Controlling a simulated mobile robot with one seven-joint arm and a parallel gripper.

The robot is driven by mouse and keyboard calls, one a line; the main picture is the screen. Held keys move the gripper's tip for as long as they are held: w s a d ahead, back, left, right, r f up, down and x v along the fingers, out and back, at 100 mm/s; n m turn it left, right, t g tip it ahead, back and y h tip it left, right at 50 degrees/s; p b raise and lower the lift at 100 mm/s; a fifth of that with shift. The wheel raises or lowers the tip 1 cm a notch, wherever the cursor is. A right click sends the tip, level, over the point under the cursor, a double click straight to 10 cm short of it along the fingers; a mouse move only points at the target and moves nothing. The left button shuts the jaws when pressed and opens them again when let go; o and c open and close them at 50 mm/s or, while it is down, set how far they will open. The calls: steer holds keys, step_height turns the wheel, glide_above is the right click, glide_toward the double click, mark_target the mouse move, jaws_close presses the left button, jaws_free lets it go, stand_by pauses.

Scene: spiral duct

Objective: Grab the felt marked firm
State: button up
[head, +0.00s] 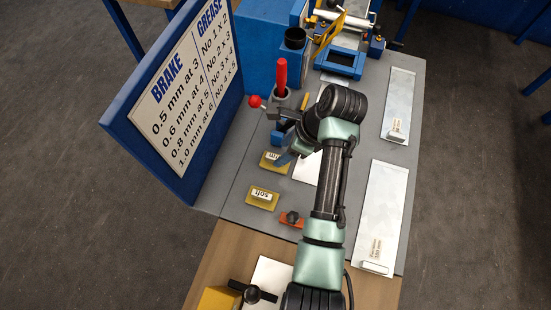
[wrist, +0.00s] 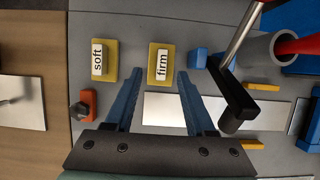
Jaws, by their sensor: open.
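The felt marked firm is a small yellow block (wrist: 163,76) with a white label reading "firm", lying on the grey bench top. My gripper (wrist: 156,85) is open and empty. In the wrist view its two blue fingers point towards the felts, the firm felt lying ahead between the fingertips and nearer the right one. I see no contact with either felt.
A black-ended lever (wrist: 235,95) sticks out right of the firm felt, close to the right finger. A small blue block (wrist: 197,58) sits beside that felt. An orange piece with a dark knob (wrist: 87,103) lies left. A blue sign board (head: 183,93) stands along the bench's left side.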

mark_target(275, 157)
steer(key=x, duration=0.4)
steer(key=shift+w+f, duration=0.15)
steer(key=shift+f, duration=0.25)
jaws_close()
